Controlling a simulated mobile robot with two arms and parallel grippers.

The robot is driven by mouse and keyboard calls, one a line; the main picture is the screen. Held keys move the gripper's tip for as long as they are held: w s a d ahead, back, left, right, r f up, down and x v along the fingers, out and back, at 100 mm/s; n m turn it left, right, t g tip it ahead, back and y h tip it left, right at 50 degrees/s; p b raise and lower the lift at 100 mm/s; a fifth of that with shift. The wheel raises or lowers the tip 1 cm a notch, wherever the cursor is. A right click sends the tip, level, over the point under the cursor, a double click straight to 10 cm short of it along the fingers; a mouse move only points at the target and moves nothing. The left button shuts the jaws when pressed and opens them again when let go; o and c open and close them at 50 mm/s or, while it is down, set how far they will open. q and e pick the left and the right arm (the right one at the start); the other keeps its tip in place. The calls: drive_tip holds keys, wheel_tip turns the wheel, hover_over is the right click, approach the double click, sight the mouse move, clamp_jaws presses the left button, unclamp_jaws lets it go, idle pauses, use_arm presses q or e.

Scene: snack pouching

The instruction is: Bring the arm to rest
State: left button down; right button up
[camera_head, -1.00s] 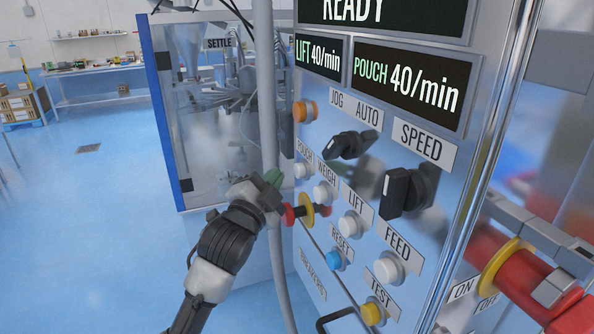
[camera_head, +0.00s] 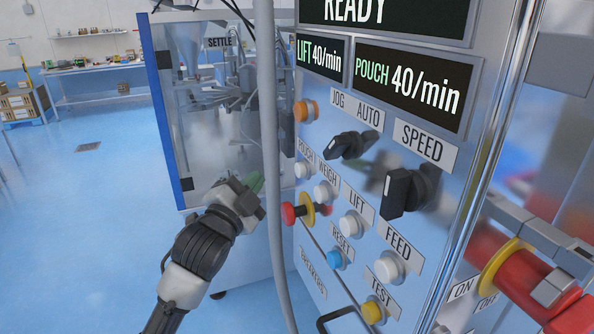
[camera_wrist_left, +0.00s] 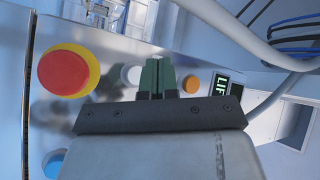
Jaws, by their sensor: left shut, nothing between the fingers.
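My left gripper (camera_head: 255,184) is in front of the control panel (camera_head: 340,200), to the left of the grey vertical pipe in the head view. Its green fingertips are together with nothing between them, and they also show in the left wrist view (camera_wrist_left: 157,76). The red emergency stop (camera_head: 290,213) with its yellow collar is right of the gripper and apart from it. It shows large at the left of the wrist view (camera_wrist_left: 63,72). My right gripper is not in view.
A grey pipe (camera_head: 268,120) and hanging cable stand between the gripper and the panel's buttons. A glazed machine cabinet (camera_head: 215,110) is behind the gripper. The red rotary handle (camera_head: 500,270) is at right. Open blue floor (camera_head: 80,220) lies to the left.

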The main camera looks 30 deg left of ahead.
use_arm(q)
wheel_tip(320, 180, down, 35)
drive_tip(key=w+a+n+g+b, duration=0.1)
drive_tip(key=w+n+g+b, duration=0.2)
drive_tip(key=g, duration=0.4)
drive_tip(key=s+d+f+n+g, duration=0.2)
drive_tip(key=s+f, duration=0.3)
drive_tip(key=f, duration=0.6)
drive_tip(key=s+d+f+n+g, duration=0.1)
drive_tip(key=s+f+g, duration=0.2)
drive_tip(key=s+f, duration=0.55)
drive_tip(key=s+d+f+g+b, duration=0.1)
drive_tip(key=s+d+f+g, duration=0.1)
drive_tip(key=s+f, duration=0.6)
drive_tip(key=s+d+f+n+g+h+b, duration=0.1)
drive_tip(key=s+d+f+g, duration=0.2)
drive_tip(key=s+f, duration=0.5)
drive_tip(key=s+d+f+n+g+b, duration=0.1)
drive_tip(key=s+f, duration=0.7)
drive_tip(key=s, duration=0.8)
drive_tip(key=shift+s+d+f+g, duration=0.35)
drive_tip(key=shift+d+g, duration=0.45)
drive_tip(key=shift+d, duration=0.3)
